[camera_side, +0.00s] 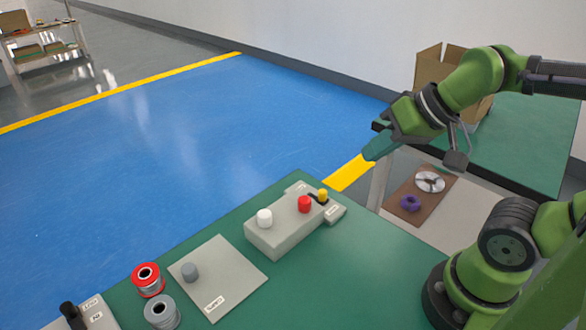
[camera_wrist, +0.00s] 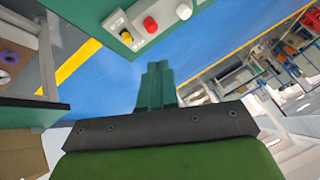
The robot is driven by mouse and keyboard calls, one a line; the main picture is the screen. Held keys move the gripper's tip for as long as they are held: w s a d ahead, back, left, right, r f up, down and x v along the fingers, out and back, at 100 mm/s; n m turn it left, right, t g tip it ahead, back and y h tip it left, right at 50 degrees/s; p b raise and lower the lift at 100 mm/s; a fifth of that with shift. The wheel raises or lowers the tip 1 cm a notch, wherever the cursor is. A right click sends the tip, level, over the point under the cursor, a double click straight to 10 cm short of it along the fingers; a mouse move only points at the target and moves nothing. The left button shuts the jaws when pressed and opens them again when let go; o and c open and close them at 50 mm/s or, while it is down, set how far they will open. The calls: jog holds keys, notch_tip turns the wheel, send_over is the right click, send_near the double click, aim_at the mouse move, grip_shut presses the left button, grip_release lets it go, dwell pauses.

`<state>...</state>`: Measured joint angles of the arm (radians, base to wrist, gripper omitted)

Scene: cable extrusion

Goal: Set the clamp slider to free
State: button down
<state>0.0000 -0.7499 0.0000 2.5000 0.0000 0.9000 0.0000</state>
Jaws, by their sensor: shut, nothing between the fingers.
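The clamp slider looks like the small yellow knob (camera_side: 323,194) in a dark slot at the right end of the light grey control box (camera_side: 283,232). Small labels lie beside it, too small to read. In the wrist view the yellow knob (camera_wrist: 127,37) is at the top, left of the red button. My gripper (camera_side: 371,154) is in the air, above and to the right of the knob, apart from it. Its teal fingers (camera_wrist: 158,66) are shut together with nothing between them.
A red button (camera_side: 304,204) and a white button (camera_side: 265,218) stand on the same box. The supply plate (camera_side: 218,276) with a grey peg, red spool (camera_side: 148,279), grey spool (camera_side: 161,312) and black-knobbed switch (camera_side: 70,310) are left. A cardboard box (camera_side: 428,68) stands behind my arm.

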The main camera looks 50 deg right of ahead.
aim_at(323, 191)
dwell(0.3)
jog(key=c, duration=1.7)
grip_release()
jog(key=shift+o, duration=1.3)
jog(key=shift+w+f, duration=0.1)
jog(key=shift+f, duration=0.25)
jog(key=shift+o, duration=1.1)
jog(key=w+d+f+g, duration=0.2)
jog(key=w+g, duration=0.1)
jog(key=w, duration=0.3)
jog(key=w+d+f+n+g+h, duration=0.1)
jog(key=w+d+f+g, duration=0.1)
jog(key=w, duration=0.5)
jog(key=shift+g, duration=0.6)
jog(key=shift+n+g+h, duration=0.4)
jog(key=shift+g+h, duration=0.1)
jog(key=f, duration=0.5)
jog(key=w+d+f, duration=0.1)
jog(key=f, duration=1)
jog(key=shift+w+d+f, duration=0.1)
jog(key=shift+w+d, duration=0.15)
jog(key=shift+w, duration=0.1)
grip_shut()
